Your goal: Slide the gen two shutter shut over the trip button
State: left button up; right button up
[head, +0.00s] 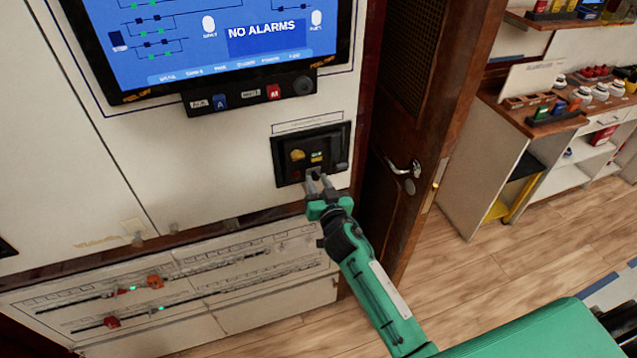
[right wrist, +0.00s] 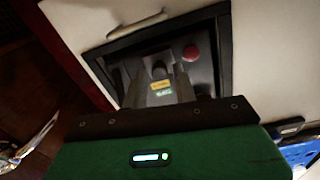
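A black framed recess (head: 342,133) is set in the pale cabinet below the screen. It holds a yellow part, a small lit label and dark parts. In the right wrist view a round red button (right wrist: 192,53) shows uncovered inside the recess. A yellow label (right wrist: 160,85) sits below a dark knob-like part. I cannot tell which part is the gen two shutter. My right gripper (head: 317,180) is at the recess's lower edge, its fingers slightly apart. In the right wrist view its fingers (right wrist: 160,75) point into the recess; contact is unclear. My left gripper is out of view.
Above is a screen (head: 205,45) reading NO ALARMS, with a small button bar (head: 250,95). Below are breaker rows (head: 200,270) with red and orange handles. A wooden door (head: 420,130) with a lever handle stands right of the recess. Shelves stand farther right.

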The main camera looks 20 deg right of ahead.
grip_shut()
jog(key=a+b, duration=0.2)
jog(key=a, duration=0.2)
jog(key=shift+s+a, duration=0.1)
jog(key=shift+a, duration=0.25)
jog(key=shift+d, duration=0.1)
jog(key=shift+o, duration=1.8)
grip_release()
jog(key=shift+a, duration=0.2)
jog(key=shift+s+d, duration=0.1)
